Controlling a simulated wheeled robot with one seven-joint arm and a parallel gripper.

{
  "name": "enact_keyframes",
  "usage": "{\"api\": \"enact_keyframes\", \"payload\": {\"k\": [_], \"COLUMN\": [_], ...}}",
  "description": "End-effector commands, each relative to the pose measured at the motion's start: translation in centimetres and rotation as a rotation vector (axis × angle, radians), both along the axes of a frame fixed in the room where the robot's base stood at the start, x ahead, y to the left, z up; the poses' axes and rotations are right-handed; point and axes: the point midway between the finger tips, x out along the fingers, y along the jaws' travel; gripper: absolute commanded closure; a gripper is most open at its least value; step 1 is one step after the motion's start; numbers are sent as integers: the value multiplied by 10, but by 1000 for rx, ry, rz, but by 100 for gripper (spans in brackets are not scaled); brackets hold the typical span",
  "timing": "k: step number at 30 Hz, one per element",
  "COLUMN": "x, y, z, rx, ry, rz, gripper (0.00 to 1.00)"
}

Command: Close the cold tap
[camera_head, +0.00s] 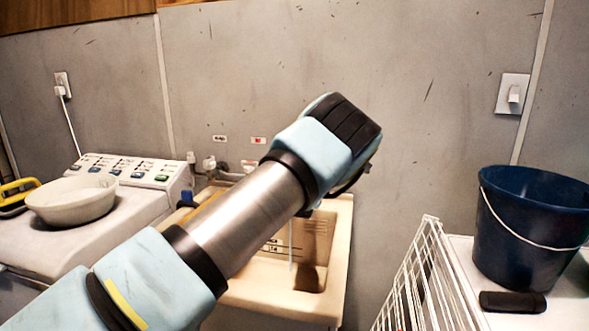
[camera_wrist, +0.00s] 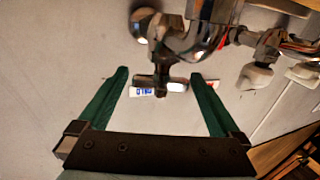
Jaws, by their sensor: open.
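The cold tap's cross-shaped handle (camera_wrist: 152,81) shows in the wrist view, dark with a bright right end, just in front of a small label with blue lettering (camera_wrist: 140,91). My gripper (camera_wrist: 159,74) is open, with one green finger on each side of the handle. Gaps show between the fingers and the handle, so neither appears to touch it. The chrome tap body (camera_wrist: 195,40) extends above the handle in this view. In the head view my arm crosses in front of the sink (camera_head: 330,265) and hides my fingers and this handle.
Other pipe fittings (camera_wrist: 262,55) lie right of my fingers in the wrist view. In the head view, a washing machine (camera_head: 135,172) with a white bowl (camera_head: 70,200) stands left. A white wire rack (camera_head: 425,285) and blue bucket (camera_head: 530,230) stand right.

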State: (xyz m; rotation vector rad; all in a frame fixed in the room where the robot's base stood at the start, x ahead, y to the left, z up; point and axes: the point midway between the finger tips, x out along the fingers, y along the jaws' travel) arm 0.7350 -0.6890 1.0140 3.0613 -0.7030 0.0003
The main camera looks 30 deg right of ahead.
Motion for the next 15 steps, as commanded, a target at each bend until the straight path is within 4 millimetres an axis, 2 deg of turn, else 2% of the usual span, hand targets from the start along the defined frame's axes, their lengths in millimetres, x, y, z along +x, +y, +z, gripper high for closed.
{"api": "enact_keyframes", "payload": {"k": [11, 15], "x": [6, 6], "y": [-3, -2], "z": [0, 0], "rx": [0, 0], "ry": [0, 0], "rz": [0, 0], "gripper": [0, 14]}}
